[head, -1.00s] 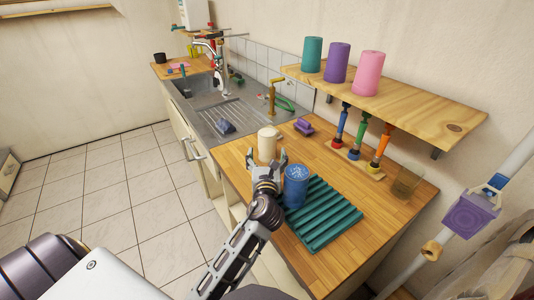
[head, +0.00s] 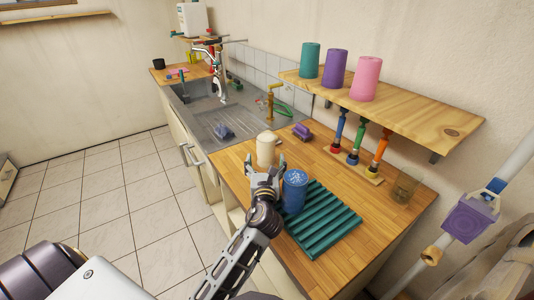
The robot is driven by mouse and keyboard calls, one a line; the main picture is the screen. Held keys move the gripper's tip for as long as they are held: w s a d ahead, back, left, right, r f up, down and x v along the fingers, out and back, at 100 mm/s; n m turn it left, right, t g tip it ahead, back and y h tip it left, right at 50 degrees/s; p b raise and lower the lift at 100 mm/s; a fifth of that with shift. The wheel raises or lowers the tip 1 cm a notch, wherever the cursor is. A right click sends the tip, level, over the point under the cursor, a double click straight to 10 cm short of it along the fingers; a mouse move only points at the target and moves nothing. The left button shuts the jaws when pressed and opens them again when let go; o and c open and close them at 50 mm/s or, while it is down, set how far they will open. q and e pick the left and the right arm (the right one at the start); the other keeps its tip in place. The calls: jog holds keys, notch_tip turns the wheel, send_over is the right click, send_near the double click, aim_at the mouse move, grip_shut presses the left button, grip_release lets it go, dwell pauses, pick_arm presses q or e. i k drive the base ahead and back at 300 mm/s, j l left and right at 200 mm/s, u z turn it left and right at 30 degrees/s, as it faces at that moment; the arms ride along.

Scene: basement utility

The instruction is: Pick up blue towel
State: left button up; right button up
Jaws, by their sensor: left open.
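The blue towel (head: 294,192) appears as an upright blue roll with a pale pattern on its top. It stands on the wooden counter at the left end of a ribbed teal rack (head: 330,228). My left gripper (head: 266,163) is open, just left of the blue roll, with its fingers pointing away toward a cream roll (head: 267,148). Nothing shows held between the fingers. I cannot tell whether the gripper touches either roll. The lower left side of the blue roll is partly hidden by my gripper. My right gripper is not in view.
A wooden shelf (head: 440,115) above the counter holds teal, purple and pink rolls. Colored-handled brushes (head: 357,145) and a glass (head: 404,189) stand at the right. A purple item (head: 302,131) lies behind. The sink (head: 205,92) is further back. Some bare counter (head: 335,180) lies right of center.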

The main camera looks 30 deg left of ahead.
aim_at(222, 132)
jog(key=u, duration=1.25)
jog(key=k, duration=0.15)
